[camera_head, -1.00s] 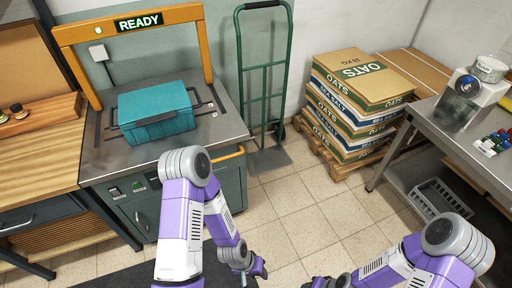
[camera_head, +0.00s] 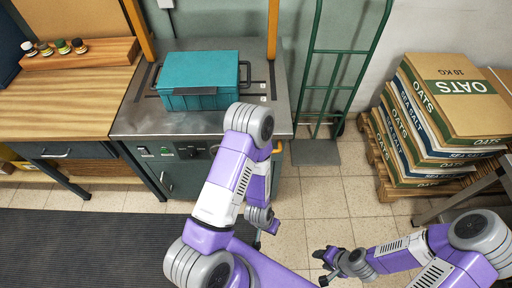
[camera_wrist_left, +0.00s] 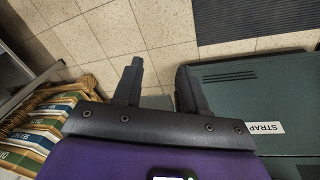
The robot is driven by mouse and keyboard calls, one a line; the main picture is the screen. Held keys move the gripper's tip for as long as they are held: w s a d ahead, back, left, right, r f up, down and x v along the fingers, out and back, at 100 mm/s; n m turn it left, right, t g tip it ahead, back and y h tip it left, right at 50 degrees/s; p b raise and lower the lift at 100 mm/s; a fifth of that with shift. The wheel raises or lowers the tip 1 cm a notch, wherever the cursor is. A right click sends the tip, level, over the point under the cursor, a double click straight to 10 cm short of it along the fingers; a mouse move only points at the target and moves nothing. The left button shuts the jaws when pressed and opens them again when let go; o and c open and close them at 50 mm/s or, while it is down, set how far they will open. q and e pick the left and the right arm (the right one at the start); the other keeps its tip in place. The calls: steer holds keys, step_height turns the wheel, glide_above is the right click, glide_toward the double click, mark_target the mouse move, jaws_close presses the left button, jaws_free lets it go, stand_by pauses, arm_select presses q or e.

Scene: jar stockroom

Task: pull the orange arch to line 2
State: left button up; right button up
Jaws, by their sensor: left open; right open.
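The orange arch shows in the head view only as two upright posts, the left post (camera_head: 139,30) and the right post (camera_head: 273,28); its crossbar is out of frame. It stands at the grey-topped machine (camera_head: 150,122), around a teal case (camera_head: 200,72). Small pale marks (camera_head: 264,98) lie beside the right slot; their numbers are too small to read. My left gripper (camera_wrist_left: 160,85) is open and empty in the left wrist view, above the floor beside the machine's green side. My right gripper (camera_head: 324,266) is open and empty low over the floor, away from the arch.
A green hand truck (camera_head: 338,75) stands right of the machine. Stacked oats and salt packs (camera_head: 450,100) sit on a pallet (camera_head: 385,178) further right. A wooden bench (camera_head: 70,95) with small jars is at left. A dark mat (camera_head: 90,235) and open tiles lie in front.

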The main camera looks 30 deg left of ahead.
arm_select(q)
steer(key=w+a+f+m+t+y+b, duration=0.1)
steer(key=w+a+f+m+t+y, duration=0.2)
steer(key=a, duration=0.4)
steer(key=w+a+r+m+t+y+b, duration=0.1)
steer(key=w+a+r+m+t+y, duration=0.2)
steer(key=w+r+m+t, duration=0.4)
steer(key=w+a+r+m+t+y+b, duration=0.1)
steer(key=w+a+r+m+t+y, duration=0.15)
steer(key=w+r+y, duration=0.4)
steer(key=shift+w+a+r+h+b, duration=0.1)
steer(key=shift+w+a+h+b, duration=0.15)
steer(key=shift+w+a+h, duration=0.35)
steer(key=shift+w+a+r+h+b, duration=0.1)
steer(key=shift+w+a+h+b, duration=0.15)
steer(key=shift+w+a, duration=0.65)
steer(key=shift+w+a+h+b, duration=0.2)
steer(key=shift+w+a+h, duration=0.3)
steer(key=shift+w, duration=0.55)
jaws_close()
steer(key=shift+d, duration=0.1)
